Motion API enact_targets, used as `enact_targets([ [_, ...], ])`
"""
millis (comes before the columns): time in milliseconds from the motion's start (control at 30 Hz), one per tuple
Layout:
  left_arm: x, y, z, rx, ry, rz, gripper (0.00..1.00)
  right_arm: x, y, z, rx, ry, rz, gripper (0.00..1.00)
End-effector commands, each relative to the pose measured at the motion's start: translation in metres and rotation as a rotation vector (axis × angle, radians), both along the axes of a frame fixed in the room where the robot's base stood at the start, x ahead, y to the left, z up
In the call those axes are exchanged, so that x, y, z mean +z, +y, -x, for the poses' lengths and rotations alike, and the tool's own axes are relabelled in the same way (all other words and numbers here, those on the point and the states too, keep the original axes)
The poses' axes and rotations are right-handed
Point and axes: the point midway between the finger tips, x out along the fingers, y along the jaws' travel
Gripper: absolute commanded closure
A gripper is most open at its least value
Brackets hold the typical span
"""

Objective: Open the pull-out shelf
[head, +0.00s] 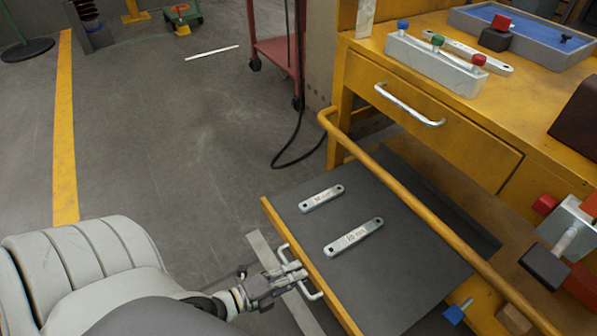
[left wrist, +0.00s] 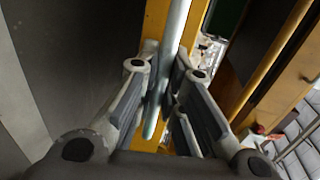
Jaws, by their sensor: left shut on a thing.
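The pull-out shelf (head: 400,272) has a dark grey top and a yellow front edge. It sticks out from beneath the yellow workbench in the head view. A silver bar handle (head: 316,296) is on its front edge. My left gripper (head: 290,275) is at this handle, with its fingers around the bar. In the left wrist view the handle (left wrist: 176,38) runs between the fingers of the left gripper (left wrist: 160,88), which is shut on it. The fingers partly hide the bar. My right gripper is in neither view.
Two labelled metal bars (head: 322,198) lie on the shelf. A yellow rail (head: 400,196) runs along the bench above the shelf. The closed drawer (head: 425,125) has its own silver handle. A red cart (head: 280,50) stands behind. The floor at left is largely clear.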

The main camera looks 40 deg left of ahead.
Motion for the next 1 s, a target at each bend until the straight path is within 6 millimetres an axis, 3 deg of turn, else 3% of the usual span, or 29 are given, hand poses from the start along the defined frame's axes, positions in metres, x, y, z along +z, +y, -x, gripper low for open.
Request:
enact_targets([
  [233, -0.001, 0.001, 0.0, 0.002, 0.001, -0.002, 1.0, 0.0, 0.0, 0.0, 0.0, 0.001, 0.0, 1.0],
  [267, -0.001, 0.001, 0.0, 0.002, 0.001, -0.002, 0.87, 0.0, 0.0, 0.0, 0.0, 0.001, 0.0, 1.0],
  [300, -0.001, 0.001, 0.0, 0.002, 0.001, -0.002, 0.82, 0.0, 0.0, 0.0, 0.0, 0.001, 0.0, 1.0],
  [667, 0.0, 0.001, 0.002, 0.001, 0.001, -0.001, 0.81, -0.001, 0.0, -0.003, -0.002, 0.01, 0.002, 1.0],
  [867, 0.004, 0.009, 0.024, 0.001, 0.004, -0.001, 0.81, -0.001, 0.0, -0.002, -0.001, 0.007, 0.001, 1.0],
  [1000, 0.009, 0.019, 0.051, 0.002, 0.005, -0.001, 0.81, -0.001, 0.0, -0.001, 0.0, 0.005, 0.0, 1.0],
])
